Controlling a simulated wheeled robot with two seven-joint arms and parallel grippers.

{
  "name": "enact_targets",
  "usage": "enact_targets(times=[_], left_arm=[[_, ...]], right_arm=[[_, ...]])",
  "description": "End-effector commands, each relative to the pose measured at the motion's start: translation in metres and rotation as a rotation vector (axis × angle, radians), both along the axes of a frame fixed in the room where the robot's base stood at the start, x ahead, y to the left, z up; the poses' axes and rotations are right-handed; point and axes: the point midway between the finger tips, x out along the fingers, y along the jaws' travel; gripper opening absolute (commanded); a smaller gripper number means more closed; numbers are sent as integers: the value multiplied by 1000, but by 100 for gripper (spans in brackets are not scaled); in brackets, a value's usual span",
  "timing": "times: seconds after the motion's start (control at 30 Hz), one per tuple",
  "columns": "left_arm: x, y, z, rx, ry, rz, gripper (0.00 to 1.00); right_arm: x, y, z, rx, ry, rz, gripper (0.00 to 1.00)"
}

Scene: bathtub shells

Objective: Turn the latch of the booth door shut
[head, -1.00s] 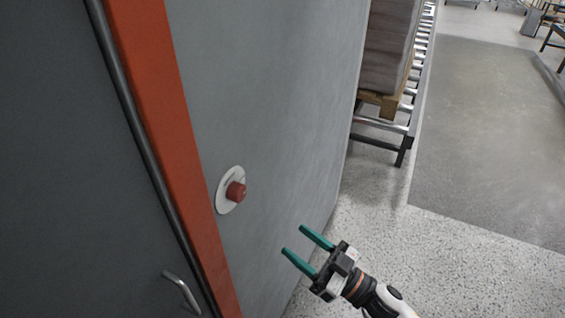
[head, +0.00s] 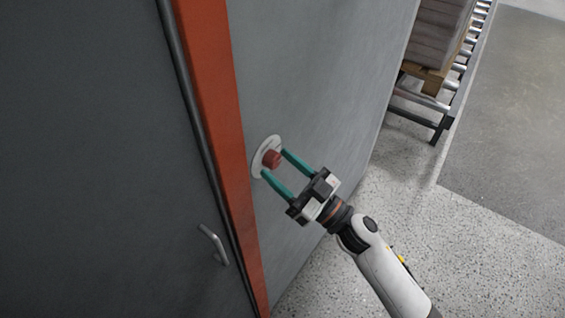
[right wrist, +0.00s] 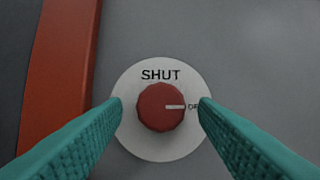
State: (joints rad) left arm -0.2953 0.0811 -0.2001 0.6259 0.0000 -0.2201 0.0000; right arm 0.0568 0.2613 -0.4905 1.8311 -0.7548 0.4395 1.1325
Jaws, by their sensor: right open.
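The latch is a red round knob (head: 271,158) on a white disc (head: 259,160) fixed to the grey booth wall, right of the orange door frame. In the right wrist view the knob (right wrist: 160,107) carries a white line pointing right, toward a partly hidden label. The word SHUT stands at the top of the disc (right wrist: 160,151). My left gripper is not in view.
The grey booth door (head: 100,160) with a metal handle (head: 213,245) is left of the orange frame (head: 215,100). A roller conveyor (head: 455,95) with a loaded pallet stands at the back right. The speckled floor (head: 390,170) beside the booth is clear.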

Motion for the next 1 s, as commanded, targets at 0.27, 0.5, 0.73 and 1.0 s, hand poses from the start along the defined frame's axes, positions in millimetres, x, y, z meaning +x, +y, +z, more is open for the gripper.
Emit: enact_targets(times=[0.27,0.5,0.73,1.0], left_arm=[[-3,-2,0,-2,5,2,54],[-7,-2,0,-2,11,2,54],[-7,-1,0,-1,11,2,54],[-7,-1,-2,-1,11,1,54]], right_arm=[[2,2,1,0,0,0,54],[2,2,1,-1,-1,0,23],[2,2,1,-4,-5,0,9],[3,1,1,-54,-73,0,9]])
